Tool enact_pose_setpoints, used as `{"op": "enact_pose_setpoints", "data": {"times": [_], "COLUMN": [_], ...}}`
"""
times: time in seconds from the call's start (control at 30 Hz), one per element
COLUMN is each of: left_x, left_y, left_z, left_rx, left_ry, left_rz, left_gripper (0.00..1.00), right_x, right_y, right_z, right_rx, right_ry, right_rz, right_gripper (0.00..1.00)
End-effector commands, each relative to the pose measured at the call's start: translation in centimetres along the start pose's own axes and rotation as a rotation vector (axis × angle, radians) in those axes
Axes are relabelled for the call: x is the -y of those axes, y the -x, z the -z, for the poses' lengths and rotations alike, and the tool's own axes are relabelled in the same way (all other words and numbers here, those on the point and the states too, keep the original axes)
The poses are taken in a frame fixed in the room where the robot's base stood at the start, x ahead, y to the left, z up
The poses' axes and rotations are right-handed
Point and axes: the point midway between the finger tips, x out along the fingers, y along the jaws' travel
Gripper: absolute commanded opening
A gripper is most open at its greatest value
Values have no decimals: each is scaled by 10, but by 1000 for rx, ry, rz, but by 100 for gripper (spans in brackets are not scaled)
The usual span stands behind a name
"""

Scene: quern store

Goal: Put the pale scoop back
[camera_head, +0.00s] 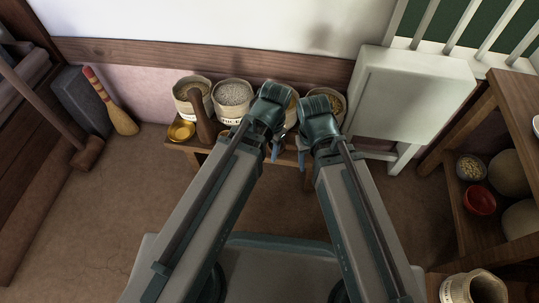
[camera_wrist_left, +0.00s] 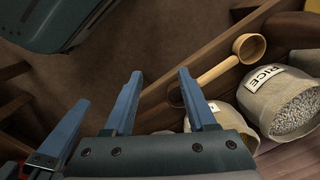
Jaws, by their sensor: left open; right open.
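A pale tan scoop (camera_wrist_left: 222,66) lies along the front of the low wooden bench in the left wrist view, its round bowl towards the upper right and its handle running down left. In the head view a yellowish round bowl, apparently this scoop's (camera_head: 181,132), sits at the bench's left end. My left gripper (camera_head: 274,152) is in front of the bench, right of the scoop; its two blue fingers (camera_wrist_left: 160,92) are apart with nothing between them. The handle's lower end is close to one finger in the picture; contact cannot be told. My right gripper (camera_head: 302,157) is beside it, its fingers partly hidden.
Sacks stand on the bench, including a rice sack (camera_head: 233,98) and a grain sack (camera_head: 192,92). A dark wooden tool (camera_head: 204,118) stands before them. A pale cabinet (camera_head: 412,95) is right. The right shelf holds a red bowl (camera_head: 479,200).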

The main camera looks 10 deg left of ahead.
Motion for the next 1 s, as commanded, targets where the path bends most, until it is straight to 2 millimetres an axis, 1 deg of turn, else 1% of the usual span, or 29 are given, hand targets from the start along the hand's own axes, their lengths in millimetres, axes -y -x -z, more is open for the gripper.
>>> {"op": "enact_pose_setpoints", "data": {"times": [0.03, 0.1, 0.2, 0.33, 0.57, 0.67, 0.77, 0.87, 0.97, 1.0], "left_x": [-9, -17, -23, -26, -25, -25, -24, -23, -21, -20], "left_y": [0, 1, 1, 1, 1, 5, 15, 33, 58, 70], "left_z": [-7, -11, -15, -16, -15, -16, -16, -18, -20, -20], "left_rx": [3, 5, 7, 8, 8, 8, 8, 9, 10, 10], "left_ry": [57, 135, 207, 243, 244, 244, 244, 243, 243, 243], "left_rz": [6, 12, 17, 19, 19, 19, 19, 20, 21, 21], "left_gripper": [56, 56, 56, 56, 56, 56, 56, 56, 56, 56], "right_x": [0, 0, 0, 0, 0, 0, -2, -3, -6, -7], "right_y": [0, 0, 0, 0, 0, 4, 14, 31, 57, 69], "right_z": [0, 0, 0, 0, 0, 0, -1, -2, -4, -4], "right_rx": [0, 0, 0, 0, 0, 0, 0, 1, 2, 2], "right_ry": [0, 0, 0, 0, 0, 0, 0, 0, 1, 0], "right_rz": [0, 0, 0, 0, 0, 0, -1, -1, -3, -2], "right_gripper": [56, 56, 56, 56, 56, 56, 56, 56, 56, 56]}}
